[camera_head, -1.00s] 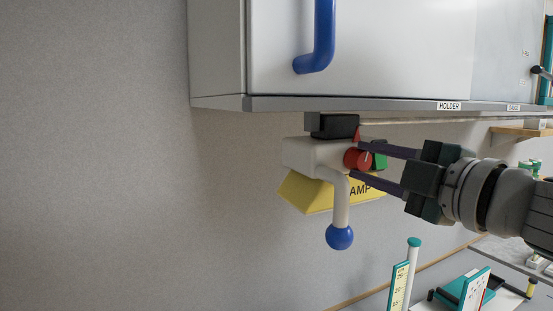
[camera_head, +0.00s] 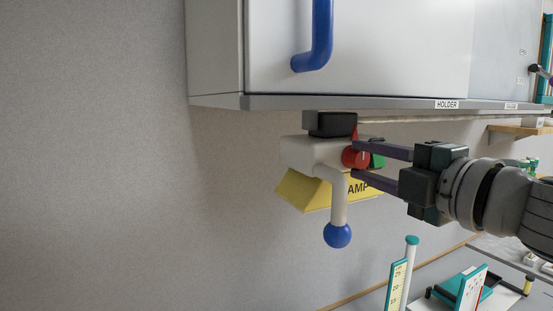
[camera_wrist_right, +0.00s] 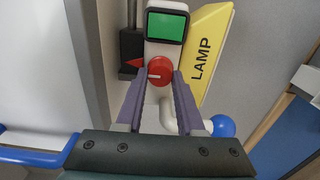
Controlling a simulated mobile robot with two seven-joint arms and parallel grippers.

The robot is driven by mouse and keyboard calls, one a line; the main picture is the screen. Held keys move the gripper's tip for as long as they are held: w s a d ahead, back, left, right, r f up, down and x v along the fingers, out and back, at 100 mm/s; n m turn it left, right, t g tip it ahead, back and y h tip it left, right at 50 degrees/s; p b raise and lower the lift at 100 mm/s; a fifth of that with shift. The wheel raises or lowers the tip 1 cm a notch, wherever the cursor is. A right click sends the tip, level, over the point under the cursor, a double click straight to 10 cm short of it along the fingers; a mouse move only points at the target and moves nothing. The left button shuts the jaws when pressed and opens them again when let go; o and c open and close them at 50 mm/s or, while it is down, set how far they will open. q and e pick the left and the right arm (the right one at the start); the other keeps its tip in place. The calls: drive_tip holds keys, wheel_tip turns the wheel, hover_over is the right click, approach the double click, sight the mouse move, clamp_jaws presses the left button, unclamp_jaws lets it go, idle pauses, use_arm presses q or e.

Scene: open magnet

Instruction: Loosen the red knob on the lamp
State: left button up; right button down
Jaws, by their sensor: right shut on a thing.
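The lamp (camera_head: 298,150) is a pale body under the cabinet, with a yellow LAMP sign (camera_head: 305,192) and an arm ending in a blue ball (camera_head: 338,235). Its red knob (camera_head: 355,157) faces right in the head view; the wrist view shows the knob (camera_wrist_right: 159,71) with a white mark pointing left, below a green screen (camera_wrist_right: 166,27). My right gripper (camera_head: 354,159) has its dark purple fingers on either side of the knob, shut on it. The wrist view shows the fingertips (camera_wrist_right: 159,75) at the knob's lower sides. My left gripper is out of view.
The cabinet (camera_head: 350,60) with a blue handle (camera_head: 317,40) hangs just above the lamp. A black block (camera_head: 332,123) sits between them. A red pointer (camera_wrist_right: 134,63) is beside the knob. Teal and white items (camera_head: 465,290) stand below right. Open wall lies left.

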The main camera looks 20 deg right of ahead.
drive_tip(key=c, duration=0.8)
unclamp_jaws()
drive_tip(key=shift+s+f, duration=0.1)
drive_tip(key=shift+s, duration=0.2)
drive_tip(key=s+b, duration=0.4)
drive_tip(key=s, duration=0.5)
drive_tip(key=shift+s+d, duration=0.15)
drive_tip(key=shift+d, duration=0.2)
